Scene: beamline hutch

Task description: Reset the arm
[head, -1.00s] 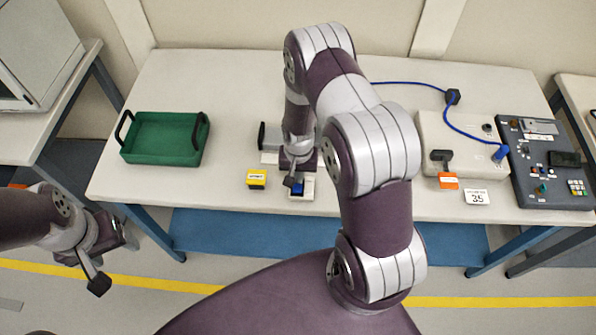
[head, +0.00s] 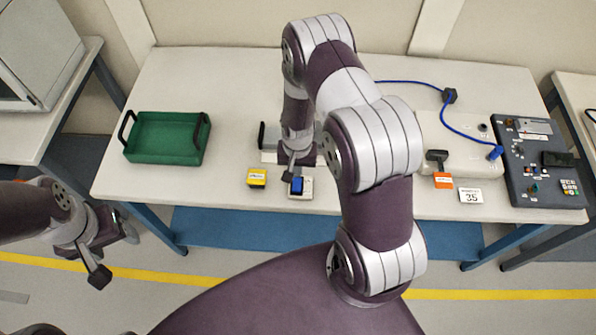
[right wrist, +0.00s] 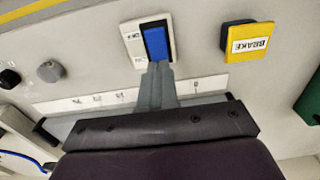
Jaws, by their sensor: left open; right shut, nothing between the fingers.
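A blue rocker switch (head: 297,186) in a white plate sits near the table's front edge, and it shows large in the right wrist view (right wrist: 155,42). A yellow block (head: 257,177) stands left of it, and its label reads BRAKE in the right wrist view (right wrist: 247,42). My right gripper (head: 290,174) is shut and empty, its tips at the near end of the blue rocker in the right wrist view (right wrist: 156,68). I cannot tell whether they touch it. My left gripper (head: 115,258) is open and empty, low in front of the table's left end.
A green tray (head: 165,138) stands on the table at left. At right are a beige box (head: 465,160) with a blue cable, an orange tag (head: 443,180), a card reading 35 (head: 471,196) and a dark control panel (head: 540,165). My right arm hides the table's middle.

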